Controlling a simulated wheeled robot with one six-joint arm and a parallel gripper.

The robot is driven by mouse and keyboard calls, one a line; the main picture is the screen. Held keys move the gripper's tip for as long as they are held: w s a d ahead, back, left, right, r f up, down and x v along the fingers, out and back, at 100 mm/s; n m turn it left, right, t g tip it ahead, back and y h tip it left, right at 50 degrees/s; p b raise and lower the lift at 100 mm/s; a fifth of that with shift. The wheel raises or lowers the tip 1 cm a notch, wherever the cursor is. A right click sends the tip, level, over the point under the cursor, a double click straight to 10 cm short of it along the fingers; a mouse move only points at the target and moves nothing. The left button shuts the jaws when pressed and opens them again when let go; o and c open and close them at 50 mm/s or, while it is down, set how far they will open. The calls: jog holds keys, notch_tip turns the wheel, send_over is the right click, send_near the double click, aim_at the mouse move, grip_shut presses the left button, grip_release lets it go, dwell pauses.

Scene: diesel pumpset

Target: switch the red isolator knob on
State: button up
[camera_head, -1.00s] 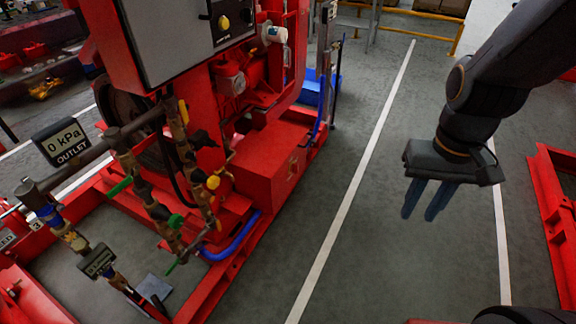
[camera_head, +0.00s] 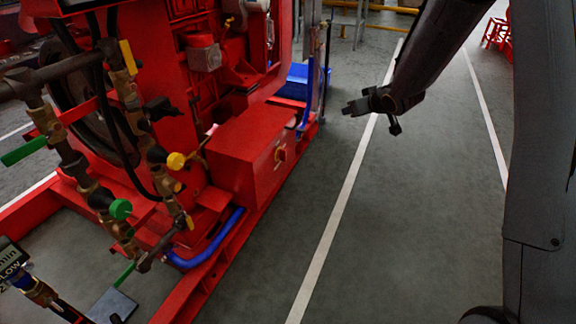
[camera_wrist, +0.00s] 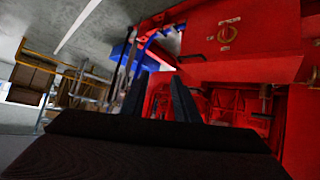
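The isolator knob (camera_head: 281,154) is a small round knob, red on a yellowish plate. It sits on the side face of the red box (camera_head: 243,150) low on the pumpset skid. In the wrist view, which looks upside down, the knob (camera_wrist: 228,34) is at the upper right on the red panel; its exact angle is too small to read. My gripper (camera_head: 348,108) is in the air to the right of the box and above it in the picture, apart from the knob. In the wrist view my gripper (camera_wrist: 159,80) has its two dark fingers spread with nothing between them.
Pipes with a yellow valve knob (camera_head: 176,161) and a green one (camera_head: 121,209) stand left of the box. A blue hose (camera_head: 207,246) runs along the skid. A blue bin (camera_head: 297,80) is behind. The grey floor (camera_head: 400,230) right of the skid is clear.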

jog(key=w+a+f+n+y+b, duration=0.2)
jog(key=w+a+f+y+b, duration=0.15)
jog(key=f, duration=0.25)
jog(key=w+a+f+n+y+b, duration=0.2)
jog(key=w+a+f+b, duration=0.2)
jog(key=w+f+b, duration=0.15)
jog(key=n+g+y+b, duration=0.45)
jog(key=y+b, duration=0.35)
jog(key=b, duration=0.2)
send_near(283, 155)
jog(key=b+x, duration=0.3)
jog(key=x, duration=0.5)
jog(key=shift+w+r, duration=0.3)
jog(key=shift+r, duration=0.1)
grip_shut()
